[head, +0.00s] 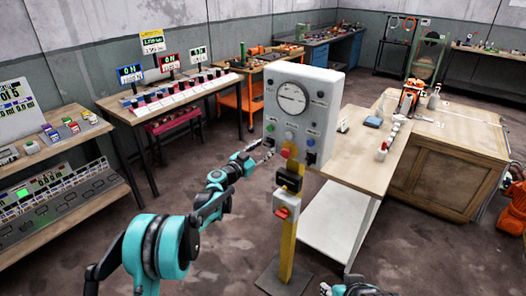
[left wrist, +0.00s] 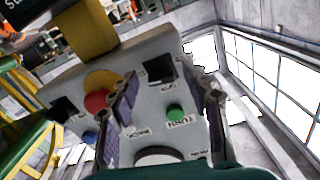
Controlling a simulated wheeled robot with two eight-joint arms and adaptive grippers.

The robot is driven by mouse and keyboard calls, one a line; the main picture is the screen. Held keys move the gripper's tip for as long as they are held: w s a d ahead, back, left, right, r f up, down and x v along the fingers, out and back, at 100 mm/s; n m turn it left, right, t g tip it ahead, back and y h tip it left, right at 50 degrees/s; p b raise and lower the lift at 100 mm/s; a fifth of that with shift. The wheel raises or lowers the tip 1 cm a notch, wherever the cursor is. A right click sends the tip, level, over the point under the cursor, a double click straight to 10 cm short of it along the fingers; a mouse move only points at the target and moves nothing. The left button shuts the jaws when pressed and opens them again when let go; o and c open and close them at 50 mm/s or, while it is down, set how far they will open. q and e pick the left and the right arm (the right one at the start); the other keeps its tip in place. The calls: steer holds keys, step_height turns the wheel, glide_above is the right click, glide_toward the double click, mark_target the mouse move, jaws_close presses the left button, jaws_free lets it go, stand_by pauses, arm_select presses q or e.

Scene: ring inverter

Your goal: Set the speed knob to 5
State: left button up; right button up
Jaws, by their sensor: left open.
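A grey control panel (head: 303,95) stands on a yellow post, with a round white dial (head: 292,98) in its upper part. Labels are too small to identify the speed knob. My right gripper (head: 350,287) shows partly at the bottom edge.
A black box (head: 290,177) and a red switch box (head: 286,206) sit on the post below the panel. A wooden workbench (head: 368,148) stands right behind it. Open floor (head: 215,245) lies left of the post.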

arm_select(q)
jaws_close()
